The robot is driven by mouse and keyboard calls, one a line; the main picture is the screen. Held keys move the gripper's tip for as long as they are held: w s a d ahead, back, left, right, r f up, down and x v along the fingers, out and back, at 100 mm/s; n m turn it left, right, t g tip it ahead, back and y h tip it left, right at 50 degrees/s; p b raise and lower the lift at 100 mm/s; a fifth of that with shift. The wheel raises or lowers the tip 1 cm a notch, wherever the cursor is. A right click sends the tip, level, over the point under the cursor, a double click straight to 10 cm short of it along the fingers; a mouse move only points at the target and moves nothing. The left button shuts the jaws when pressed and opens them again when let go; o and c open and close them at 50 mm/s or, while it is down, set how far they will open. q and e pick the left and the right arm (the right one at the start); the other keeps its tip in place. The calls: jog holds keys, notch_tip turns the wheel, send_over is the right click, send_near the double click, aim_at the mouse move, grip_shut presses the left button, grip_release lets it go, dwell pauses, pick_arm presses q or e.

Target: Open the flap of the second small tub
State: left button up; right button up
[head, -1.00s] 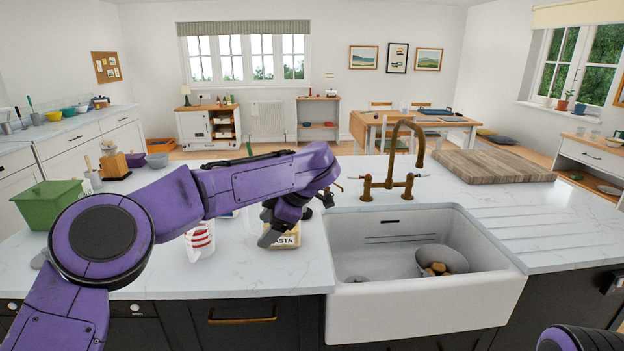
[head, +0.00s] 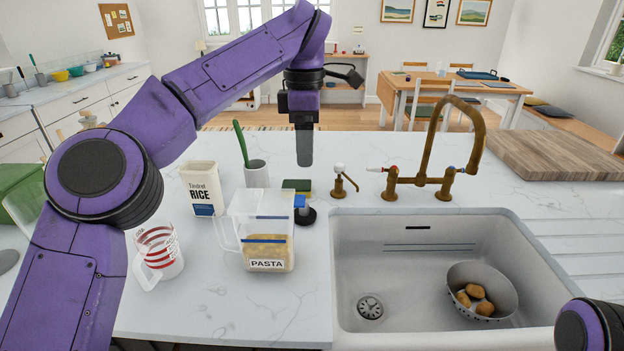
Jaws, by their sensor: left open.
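A clear tub labelled PASTA (head: 283,226) stands on the worktop left of the sink, part filled, with blue bands and a clear part jutting out on its left side. It is the only such tub I can make out, and I cannot tell whether it is the second one or how its flap stands. My left gripper (head: 304,150) points down above the worktop, behind and above the tub, apart from it. It is open and holds nothing visible; its fingers overlap in this view. My right gripper is out of view.
A rice packet (head: 203,189), a striped measuring jug (head: 160,254) and a grey pot with a green-handled tool (head: 257,174) stand near the tub. A green sponge (head: 297,185) and a blue-topped item are behind it. The sink (head: 400,285) and brass tap (head: 446,182) are right.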

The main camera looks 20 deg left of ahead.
pick_arm(q)
jog(key=b, duration=0.3)
send_over(304, 200)
jog(key=s, duration=0.1)
jog(key=f, duration=0.6)
jog(key=shift+s+f, duration=0.2)
jog(key=shift+f, duration=0.15)
jog(key=w+f, duration=0.2)
jog(key=f, duration=0.1)
jog(key=shift+f, duration=0.1)
jog(key=shift+s+r, duration=0.25)
jog(key=shift+s, duration=0.1)
jog(key=shift+s+r, duration=0.1)
jog(key=shift+s, duration=0.05)
jog(key=shift+c, duration=0.9)
grip_shut()
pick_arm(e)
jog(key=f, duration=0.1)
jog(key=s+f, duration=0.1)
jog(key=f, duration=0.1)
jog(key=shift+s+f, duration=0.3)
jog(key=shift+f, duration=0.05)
